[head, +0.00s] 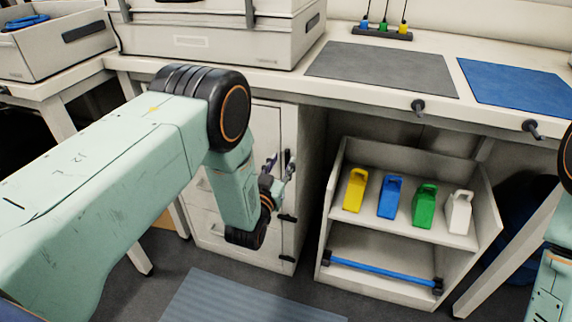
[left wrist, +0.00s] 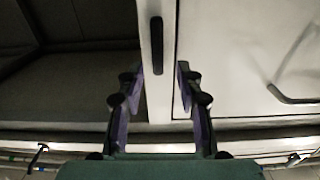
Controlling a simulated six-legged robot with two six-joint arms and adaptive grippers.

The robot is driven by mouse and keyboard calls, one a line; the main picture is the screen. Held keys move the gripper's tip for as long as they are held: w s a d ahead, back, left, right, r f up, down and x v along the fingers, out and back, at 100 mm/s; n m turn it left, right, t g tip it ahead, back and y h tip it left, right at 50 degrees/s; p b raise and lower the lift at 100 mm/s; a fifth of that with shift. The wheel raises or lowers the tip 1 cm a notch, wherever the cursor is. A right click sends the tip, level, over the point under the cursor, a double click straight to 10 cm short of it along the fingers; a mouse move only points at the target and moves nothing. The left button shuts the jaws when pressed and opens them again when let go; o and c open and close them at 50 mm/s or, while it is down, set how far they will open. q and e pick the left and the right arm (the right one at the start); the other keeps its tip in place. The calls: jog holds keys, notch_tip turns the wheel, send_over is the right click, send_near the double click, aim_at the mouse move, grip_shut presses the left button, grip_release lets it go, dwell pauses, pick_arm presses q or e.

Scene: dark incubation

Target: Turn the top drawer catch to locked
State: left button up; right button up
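The white drawer cabinet (head: 238,253) stands under the bench in the head view. Two dark catches, the middle one (head: 287,217) and the lower one (head: 288,259), lie crosswise at its right front edge. My left gripper (head: 279,163) is at the upper part of that edge, fingers apart, and hides the area of the top catch. In the left wrist view, a black bar-shaped catch (left wrist: 157,45) lies lengthwise along a pale upright strip. My open left fingers (left wrist: 159,68) straddle this strip; I see no contact with the bar. My right gripper is out of view.
A drawer handle (left wrist: 295,97) is beside the fingers in the left wrist view. An open shelf unit (head: 390,225) with several coloured containers stands right of the cabinet. The bench top (head: 285,82) overhangs the gripper. A ribbed blue-grey mat (head: 235,300) lies on the floor.

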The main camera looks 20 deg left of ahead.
pick_arm(q)
jog(key=shift+w+d+f, duration=0.1)
jog(key=shift+w+d, duration=0.05)
jog(key=shift+w, duration=0.9)
jog(key=shift+s, duration=0.1)
jog(key=shift+c, duration=0.8)
grip_shut()
